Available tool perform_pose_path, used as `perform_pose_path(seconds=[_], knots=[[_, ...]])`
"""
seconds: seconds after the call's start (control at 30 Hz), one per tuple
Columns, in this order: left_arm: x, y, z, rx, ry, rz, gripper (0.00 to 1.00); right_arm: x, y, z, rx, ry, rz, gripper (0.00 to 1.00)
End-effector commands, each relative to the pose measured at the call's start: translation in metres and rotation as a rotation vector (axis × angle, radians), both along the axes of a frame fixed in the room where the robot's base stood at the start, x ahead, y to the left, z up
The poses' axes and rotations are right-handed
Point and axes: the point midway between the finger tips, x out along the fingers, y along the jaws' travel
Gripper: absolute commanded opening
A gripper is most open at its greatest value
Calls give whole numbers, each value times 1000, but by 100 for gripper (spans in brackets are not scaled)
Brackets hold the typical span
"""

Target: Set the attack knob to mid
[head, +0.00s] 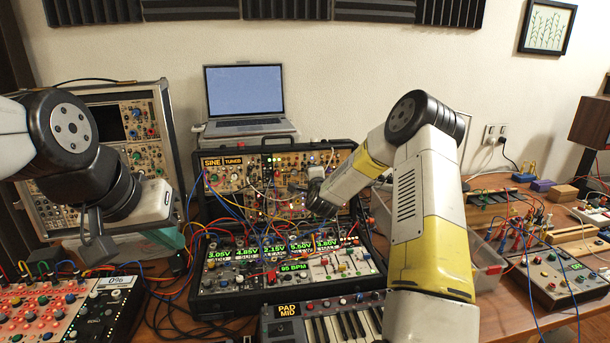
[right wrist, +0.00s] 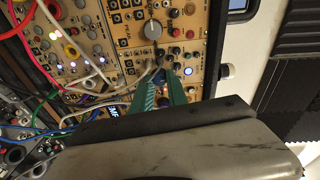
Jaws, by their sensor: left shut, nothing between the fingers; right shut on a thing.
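The modular synth panel (head: 250,180) stands upright in its case below the laptop. In the right wrist view, the green fingers of my right gripper (right wrist: 161,88) reach down to the tan panel (right wrist: 115,42) and are shut on a small knob there, mostly hidden between them. I cannot read its label or pointer, so I cannot tell its setting. In the head view my right arm hides part of the panel and the fingertips. My left gripper (head: 98,245) is shut and empty, at the left, away from the panel.
Patch cables (right wrist: 38,55) hang across the panel close to my right fingers. A large grey knob (right wrist: 152,30) is beside them. A lower unit with green displays (head: 280,262), a keyboard (head: 340,325) and a laptop (head: 244,90) surround the case. A clear bin (head: 487,265) stands to the right.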

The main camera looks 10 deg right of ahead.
Motion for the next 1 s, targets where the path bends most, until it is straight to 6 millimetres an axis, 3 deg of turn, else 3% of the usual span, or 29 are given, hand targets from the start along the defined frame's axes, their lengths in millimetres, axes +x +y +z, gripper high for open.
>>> perform_pose_path(seconds=[0.3,0.77,0.8,0.9,1.0], knots=[[0,0,0,0,0,0,0,0,-1,-1,94,5,-11,0],[0,0,0,0,0,0,0,0,-1,-1,106,5,-13,0],[0,0,0,0,0,0,0,0,-1,-1,106,5,-13,23],[0,0,0,0,0,0,0,0,-1,-1,105,5,-12,41],[0,0,0,0,0,0,0,0,-1,-1,105,4,-12,41]])
